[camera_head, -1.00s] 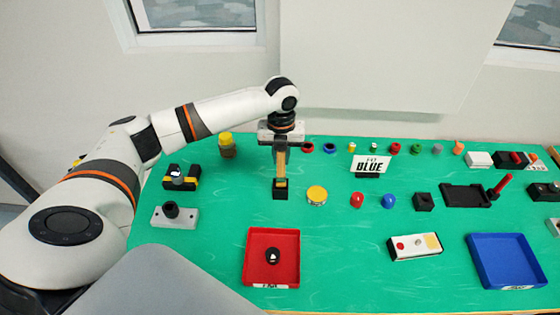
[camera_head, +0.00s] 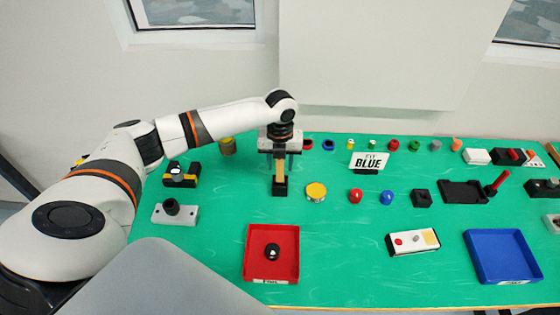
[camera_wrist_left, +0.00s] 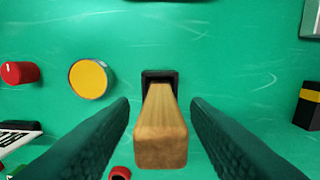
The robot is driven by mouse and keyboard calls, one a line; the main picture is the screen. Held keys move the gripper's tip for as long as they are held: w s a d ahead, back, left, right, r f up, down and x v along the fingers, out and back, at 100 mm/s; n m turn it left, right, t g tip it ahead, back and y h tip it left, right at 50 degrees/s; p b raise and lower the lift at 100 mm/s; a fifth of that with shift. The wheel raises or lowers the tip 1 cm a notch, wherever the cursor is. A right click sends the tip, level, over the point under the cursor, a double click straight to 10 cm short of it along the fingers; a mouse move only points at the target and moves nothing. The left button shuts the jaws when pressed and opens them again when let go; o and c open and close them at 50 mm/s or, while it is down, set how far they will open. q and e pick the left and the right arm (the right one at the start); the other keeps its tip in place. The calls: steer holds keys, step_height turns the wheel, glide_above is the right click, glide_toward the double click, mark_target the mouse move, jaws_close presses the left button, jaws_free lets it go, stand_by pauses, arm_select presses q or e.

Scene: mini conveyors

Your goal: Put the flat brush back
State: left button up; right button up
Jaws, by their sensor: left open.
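The flat brush, with a wooden handle (camera_head: 280,166), stands upright in a small black holder (camera_head: 279,189) on the green table. In the left wrist view the handle (camera_wrist_left: 161,130) points up toward the camera, and its lower end sits in the black holder (camera_wrist_left: 160,77). My left gripper (camera_head: 280,162) is over the brush. Its two dark fingers (camera_wrist_left: 160,125) are on either side of the handle, with a gap on both sides. It is open and holds nothing. My right gripper is not in view.
A yellow-topped round tin (camera_head: 316,191) stands right of the holder. A red tray (camera_head: 271,276) with a dark round piece and a blue tray (camera_head: 503,258) lie at the front.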

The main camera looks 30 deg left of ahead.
arm_select(q)
step_height(320, 180, up, 12)
steer(key=b, duration=0.3)
steer(key=shift+r, duration=0.15)
stand_by(0.5)
